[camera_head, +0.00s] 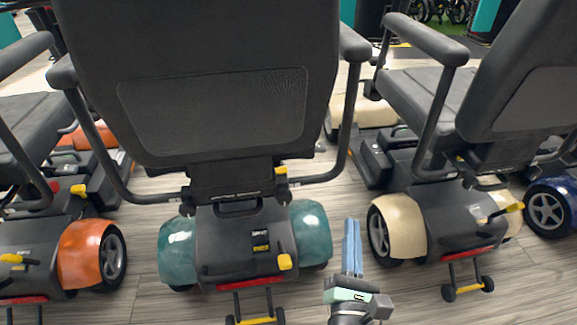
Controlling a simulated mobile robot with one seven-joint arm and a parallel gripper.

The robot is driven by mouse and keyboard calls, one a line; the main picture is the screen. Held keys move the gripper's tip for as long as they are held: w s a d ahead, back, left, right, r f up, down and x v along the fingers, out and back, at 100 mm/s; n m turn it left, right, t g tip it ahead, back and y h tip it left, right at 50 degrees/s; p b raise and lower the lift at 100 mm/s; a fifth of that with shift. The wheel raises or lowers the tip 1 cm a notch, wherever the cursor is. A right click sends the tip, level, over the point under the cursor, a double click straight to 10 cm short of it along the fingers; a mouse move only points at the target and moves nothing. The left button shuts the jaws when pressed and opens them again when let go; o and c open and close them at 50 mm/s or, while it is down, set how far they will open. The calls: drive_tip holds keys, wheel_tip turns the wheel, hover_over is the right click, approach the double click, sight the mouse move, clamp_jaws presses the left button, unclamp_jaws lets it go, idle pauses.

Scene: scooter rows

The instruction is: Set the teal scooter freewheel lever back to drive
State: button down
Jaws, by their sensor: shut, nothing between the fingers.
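The teal scooter (178,252) stands in the middle, seen from behind, with its large dark seat back (215,90) above. Its yellow-tipped freewheel lever (285,262) shows on the right side of the dark rear cover (222,250), beside a small black and yellow label (260,241). The tip faces me, and the lever's arm is mostly hidden behind it. My gripper (351,224) has blue fingers pointing up and away. They are shut and empty, to the right of the teal rear fender, apart from the lever in the picture.
An orange scooter (85,250) stands to the left and a cream scooter (402,222) to the right, each with its own yellow-tipped lever. A blue scooter (550,208) is at the far right. Anti-tip wheels (254,318) stick out behind the teal scooter. Wooden floor (415,290) is clear around my gripper.

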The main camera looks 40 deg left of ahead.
drive_tip(key=s+a+f+n+g+b, duration=0.1)
drive_tip(key=s+f+n+g+b, duration=0.1)
drive_tip(key=f, duration=0.7)
drive_tip(key=s+a+f+n+g+b, duration=0.1)
drive_tip(key=s+f+n+g+b, duration=0.1)
drive_tip(key=f, duration=0.8)
drive_tip(key=s+a+f+n+g+y+b, duration=0.1)
drive_tip(key=s+f+n+g+b, duration=0.2)
drive_tip(key=s+f, duration=0.3)
wheel_tip(320, 180, down, 4)
drive_tip(key=shift+r+n+b, duration=0.1)
drive_tip(key=shift+n+b, duration=0.6)
drive_tip(key=shift+b, duration=0.2)
drive_tip(key=shift+a, duration=0.1)
drive_tip(key=b, duration=0.5)
approach(283, 255)
drive_tip(key=w+a+f, duration=0.3)
drive_tip(key=f, duration=0.1)
drive_tip(key=shift+a, duration=0.15)
drive_tip(key=shift+r+p, duration=0.1)
drive_tip(key=shift+p, duration=0.25)
